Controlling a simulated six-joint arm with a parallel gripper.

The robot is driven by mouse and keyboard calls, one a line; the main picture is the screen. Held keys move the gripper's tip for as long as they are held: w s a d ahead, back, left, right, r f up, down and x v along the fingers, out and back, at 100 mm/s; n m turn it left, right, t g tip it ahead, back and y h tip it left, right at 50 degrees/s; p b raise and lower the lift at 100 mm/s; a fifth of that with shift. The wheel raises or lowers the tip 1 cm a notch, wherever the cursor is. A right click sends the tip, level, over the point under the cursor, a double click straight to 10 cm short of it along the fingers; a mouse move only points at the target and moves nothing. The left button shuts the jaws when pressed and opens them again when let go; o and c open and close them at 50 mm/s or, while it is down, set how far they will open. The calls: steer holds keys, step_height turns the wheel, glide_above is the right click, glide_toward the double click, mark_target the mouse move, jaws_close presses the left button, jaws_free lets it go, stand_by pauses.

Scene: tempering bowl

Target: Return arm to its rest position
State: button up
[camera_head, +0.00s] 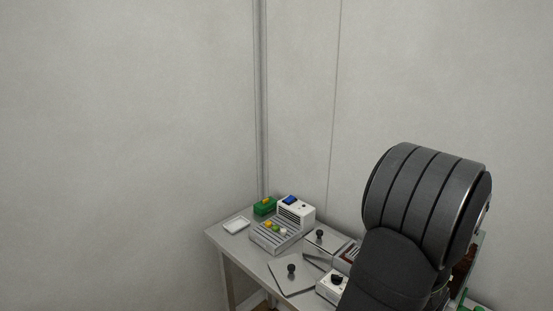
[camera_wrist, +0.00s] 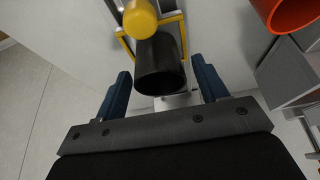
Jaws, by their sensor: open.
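In the wrist view, my gripper (camera_wrist: 160,68) is open, with its two blue fingers spread apart. A black cylindrical thing (camera_wrist: 160,76) shows between the fingertips, with a visible gap on each side; I cannot tell how far beyond the tips it is. A yellow rounded piece (camera_wrist: 140,18) and a yellow frame (camera_wrist: 172,22) are just above it in the picture. In the head view, my dark arm fills the lower right, and my gripper is hidden behind it or out of frame.
The table (camera_head: 254,264) holds a white tray (camera_head: 237,225), a green box (camera_head: 264,206), a white device with a blue top (camera_head: 296,211), a grey rack with coloured pieces (camera_head: 270,241), and metal plates with black knobs (camera_head: 285,281). An orange-red cup (camera_wrist: 292,14) shows at upper right in the wrist view.

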steer(key=v, duration=1.2)
steer(key=x, duration=1.2)
step_height(320, 180, up, 4)
steer(key=shift+s+r, duration=0.1)
steer(key=shift+r, duration=0.05)
steer(key=s+d+r, duration=0.3)
steer(key=s+r, duration=0.3)
steer(key=s, duration=0.5)
steer(key=w+a+n+y, duration=0.1)
steer(key=w+a+n, duration=0.3)
steer(key=w+a, duration=0.7)
steer(key=w+a+n+t+y, duration=0.1)
steer(key=w+a+n, duration=0.3)
steer(key=w+a, duration=0.6)
steer(key=w+y, duration=0.1)
steer(key=w, duration=0.5)
steer(key=shift+a, duration=0.4)
